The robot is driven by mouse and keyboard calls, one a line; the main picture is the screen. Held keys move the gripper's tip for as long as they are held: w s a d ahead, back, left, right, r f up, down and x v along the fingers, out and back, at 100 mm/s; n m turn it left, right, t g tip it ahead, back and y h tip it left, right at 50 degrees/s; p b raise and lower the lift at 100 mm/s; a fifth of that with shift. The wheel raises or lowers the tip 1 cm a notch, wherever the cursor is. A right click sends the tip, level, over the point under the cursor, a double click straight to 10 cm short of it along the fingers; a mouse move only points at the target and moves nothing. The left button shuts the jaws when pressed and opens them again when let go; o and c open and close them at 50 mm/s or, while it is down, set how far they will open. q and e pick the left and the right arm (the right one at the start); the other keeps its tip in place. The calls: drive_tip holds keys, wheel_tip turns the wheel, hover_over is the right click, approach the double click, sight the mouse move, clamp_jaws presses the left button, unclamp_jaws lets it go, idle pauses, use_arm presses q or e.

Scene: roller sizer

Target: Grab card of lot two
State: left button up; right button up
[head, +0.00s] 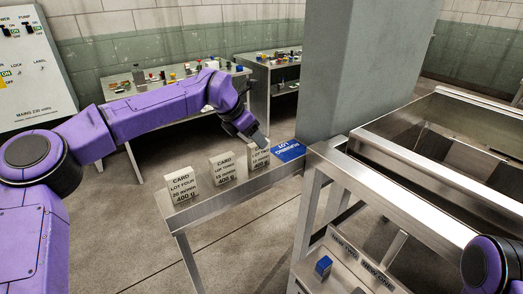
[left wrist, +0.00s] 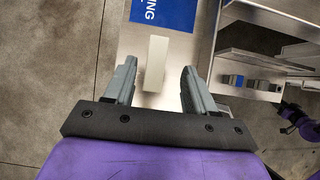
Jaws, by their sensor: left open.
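Three pale upright cards stand in a row on a narrow metal shelf (head: 213,203) in the head view. The lot four card (head: 182,189) is nearest, then the lot three card (head: 223,172). The third card (head: 259,160), the lot two card, is farthest along, its top partly hidden by my left gripper (head: 256,139). In the left wrist view my left gripper (left wrist: 158,68) is open, its fingers on either side of the card's thin top edge (left wrist: 155,63), with gaps showing. My right gripper is out of view.
A blue sign (head: 289,151) lies on the shelf just beyond the third card; it also shows in the left wrist view (left wrist: 165,12). A grey column (head: 346,75) and a metal machine frame (head: 400,170) stand to the right. Benches with small items stand behind.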

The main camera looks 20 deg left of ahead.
sight(259, 154)
use_arm(q)
drive_tip(key=shift+w+d+f, duration=0.1)
drive_tip(key=shift+f, duration=0.3)
drive_tip(key=x, duration=0.2)
drive_tip(key=p+x, duration=0.1)
drive_tip(key=x, duration=0.2)
drive_tip(key=shift+w+a+f+p, duration=0.25)
drive_tip(key=shift+f+p, duration=0.1)
drive_tip(key=shift+f, duration=0.1)
clamp_jaws()
drive_tip(key=shift+r, duration=0.15)
